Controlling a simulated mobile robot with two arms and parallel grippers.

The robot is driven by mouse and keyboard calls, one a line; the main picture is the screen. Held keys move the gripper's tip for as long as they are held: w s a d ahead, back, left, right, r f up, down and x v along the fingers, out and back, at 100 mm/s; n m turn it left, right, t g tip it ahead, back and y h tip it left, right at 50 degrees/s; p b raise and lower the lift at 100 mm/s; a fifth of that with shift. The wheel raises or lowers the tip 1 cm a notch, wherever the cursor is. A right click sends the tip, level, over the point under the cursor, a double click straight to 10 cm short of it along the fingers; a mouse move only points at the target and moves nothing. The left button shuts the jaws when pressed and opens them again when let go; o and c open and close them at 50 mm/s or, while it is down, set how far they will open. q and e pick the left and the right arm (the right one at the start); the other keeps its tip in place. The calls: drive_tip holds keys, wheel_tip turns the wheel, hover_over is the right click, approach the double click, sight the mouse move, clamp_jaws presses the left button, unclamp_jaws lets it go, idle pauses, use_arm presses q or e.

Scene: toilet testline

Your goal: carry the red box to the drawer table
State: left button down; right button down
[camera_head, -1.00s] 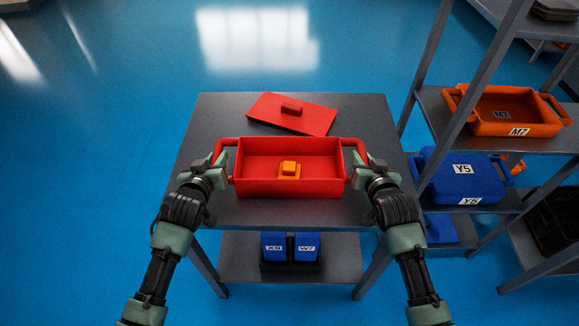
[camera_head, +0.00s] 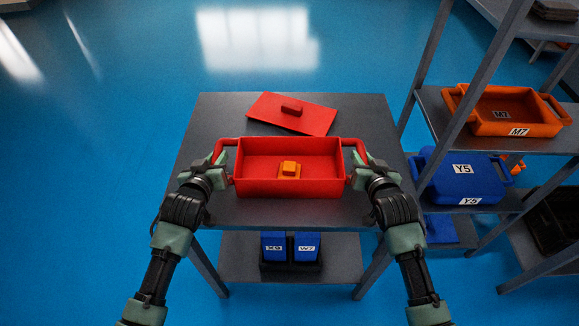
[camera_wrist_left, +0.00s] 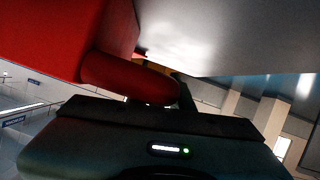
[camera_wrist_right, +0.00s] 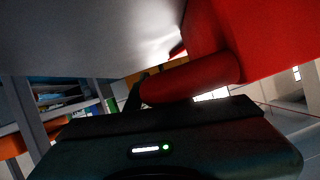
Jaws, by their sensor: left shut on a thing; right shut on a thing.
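The open red box (camera_head: 255,188) is at the front of a grey table (camera_head: 195,130), with an orange block (camera_head: 289,169) inside it. My left gripper (camera_head: 217,168) is shut on the box's left handle, which also shows in the left wrist view (camera_wrist_left: 130,78). My right gripper (camera_head: 361,168) is shut on the right handle, which also shows in the right wrist view (camera_wrist_right: 190,80). The box looks level; whether it touches the tabletop is hard to tell. I cannot tell which table is the drawer table.
A red lid (camera_head: 320,120) with a knob lies behind the box. Blue bins (camera_head: 273,247) stand on the table's lower shelf. At the right, a rack holds an orange crate (camera_head: 480,127) and a blue container (camera_head: 450,185). Open blue floor (camera_head: 90,130) lies to the left.

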use_arm(q)
drive_tip(key=shift+r, duration=0.1)
use_arm(e)
drive_tip(key=shift+r, duration=0.1)
